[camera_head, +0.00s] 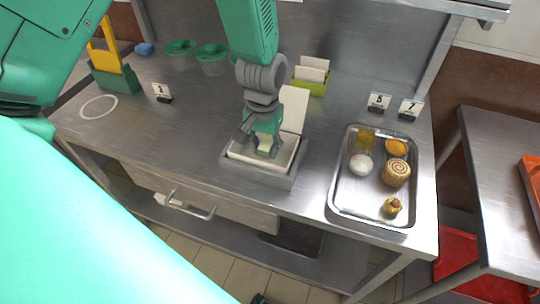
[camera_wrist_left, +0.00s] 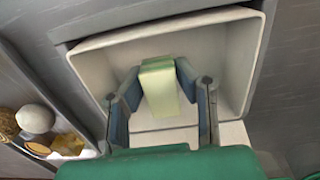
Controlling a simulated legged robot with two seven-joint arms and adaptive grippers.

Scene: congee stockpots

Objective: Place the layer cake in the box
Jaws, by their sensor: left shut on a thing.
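The layer cake (camera_wrist_left: 161,92) is a pale green and cream block. It sits between the fingers of my left gripper (camera_wrist_left: 157,78) in the left wrist view, with the pale box around and beyond it. In the head view my left gripper (camera_head: 266,146) points down inside the open white box (camera_head: 286,164), shut on the cake, which is mostly hidden by the fingers. The box has its lid (camera_head: 294,108) standing up at the back. I cannot tell whether the cake touches the box floor. My right gripper is not in view.
The box sits in a grey holder (camera_head: 235,174) at the table's front edge. A metal tray (camera_head: 348,205) with pastries stands to the right. Number signs (camera_head: 379,101), a green card holder (camera_head: 309,87) and green cups (camera_head: 212,56) stand farther back.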

